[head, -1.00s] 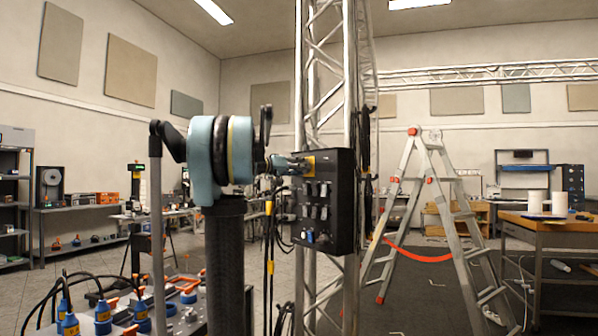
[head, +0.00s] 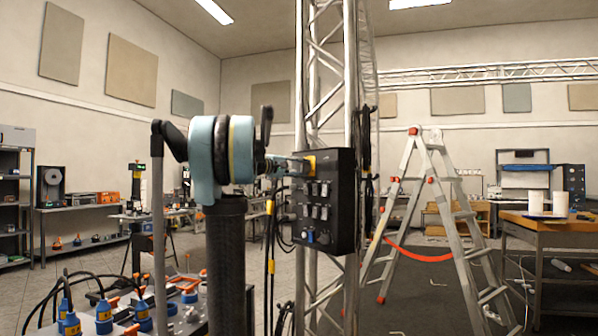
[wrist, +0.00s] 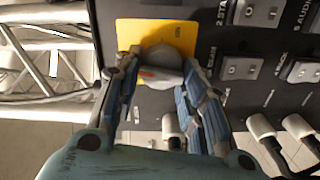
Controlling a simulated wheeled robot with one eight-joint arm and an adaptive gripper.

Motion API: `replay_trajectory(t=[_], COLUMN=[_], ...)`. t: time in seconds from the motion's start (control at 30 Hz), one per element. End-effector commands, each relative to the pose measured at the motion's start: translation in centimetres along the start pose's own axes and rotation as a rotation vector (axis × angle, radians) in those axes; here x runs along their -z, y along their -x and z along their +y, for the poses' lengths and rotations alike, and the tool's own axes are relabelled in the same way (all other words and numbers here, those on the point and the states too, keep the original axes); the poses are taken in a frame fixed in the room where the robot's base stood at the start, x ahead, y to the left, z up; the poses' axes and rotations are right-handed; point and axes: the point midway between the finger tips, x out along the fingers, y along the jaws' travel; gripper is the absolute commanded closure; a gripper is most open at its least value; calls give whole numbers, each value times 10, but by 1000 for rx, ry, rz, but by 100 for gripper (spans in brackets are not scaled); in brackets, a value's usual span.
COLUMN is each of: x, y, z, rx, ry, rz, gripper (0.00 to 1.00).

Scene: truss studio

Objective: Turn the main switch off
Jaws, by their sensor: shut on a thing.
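The main switch is a round grey knob (wrist: 163,58) with a small red-orange mark, on a yellow plate (wrist: 184,32). The plate sits at the upper left of a black distribution box (head: 343,205), and its yellow edge also shows in the head view (head: 310,161). My gripper (wrist: 158,78) has its two blue-padded fingers on either side of the knob, shut on it. In the head view my gripper (head: 298,165) reaches the box from the left. The fingers hide part of the knob, and I cannot read its position markings.
The box hangs on an upright metal truss (head: 307,90). A stepladder (head: 440,200) stands to the right. Blue connectors (head: 103,312) stand on a surface at front left.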

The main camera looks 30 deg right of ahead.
Motion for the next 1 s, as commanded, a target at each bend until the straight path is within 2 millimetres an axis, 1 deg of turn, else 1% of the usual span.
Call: replay_trajectory(t=[0.03, 0.2, 0.4, 0.97, 1.0], x=[3, 3, 2, 1, 1], y=[1, 1, 1, 0, 0], z=[-2, -3, -3, -3, -3], rx=[4, 4, 4, 4, 4], ry=[28, 122, 187, 214, 214], rz=[7, 7, 6, 3, 3], gripper=[86, 86, 86, 86, 56])
